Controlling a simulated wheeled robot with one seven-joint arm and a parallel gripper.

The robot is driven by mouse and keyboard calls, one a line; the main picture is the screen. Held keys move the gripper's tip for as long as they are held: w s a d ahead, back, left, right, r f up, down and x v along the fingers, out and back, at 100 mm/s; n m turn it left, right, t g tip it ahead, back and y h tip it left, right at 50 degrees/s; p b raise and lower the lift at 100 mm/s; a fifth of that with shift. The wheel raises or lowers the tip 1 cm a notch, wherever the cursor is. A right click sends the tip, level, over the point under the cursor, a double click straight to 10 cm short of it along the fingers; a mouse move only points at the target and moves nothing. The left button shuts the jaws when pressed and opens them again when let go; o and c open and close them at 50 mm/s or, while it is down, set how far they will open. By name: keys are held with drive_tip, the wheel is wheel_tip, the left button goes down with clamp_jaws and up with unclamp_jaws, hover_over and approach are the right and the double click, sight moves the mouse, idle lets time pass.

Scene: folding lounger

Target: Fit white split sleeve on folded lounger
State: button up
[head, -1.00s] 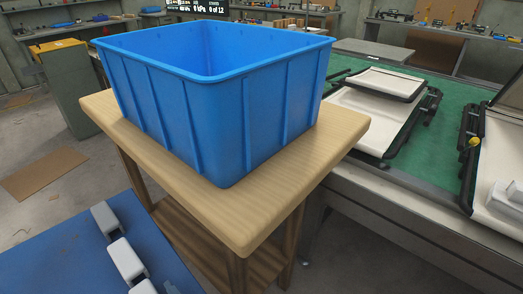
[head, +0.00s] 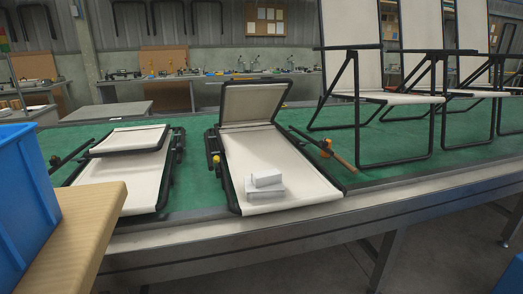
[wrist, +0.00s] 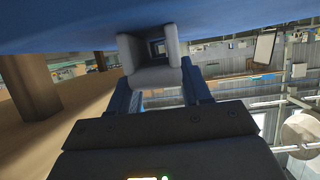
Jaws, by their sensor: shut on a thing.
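In the wrist view my gripper (wrist: 158,88) is shut on a pale grey-white split sleeve (wrist: 151,78), a hollow block seen end-on between the two blue fingers. The sleeve is close under a blue surface, and I cannot tell whether they touch. My gripper is outside the head view. In the head view a folded lounger (head: 118,190) with white fabric and a black frame lies on the green table top (head: 200,186) at left. A second lounger (head: 235,170) lies beside it with one panel raised and pale blocks (head: 264,186) on its fabric.
A blue bin (head: 22,190) stands on a wooden table (head: 85,235) at the left edge. Several unfolded loungers (head: 350,75) stand at right on the green top. A tool with a brown handle (head: 340,160) lies near the second lounger. The metal table edge (head: 300,225) runs across the front.

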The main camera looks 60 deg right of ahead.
drive_tip(key=shift+r+p, duration=2.35)
drive_tip(key=shift+r, duration=0.2)
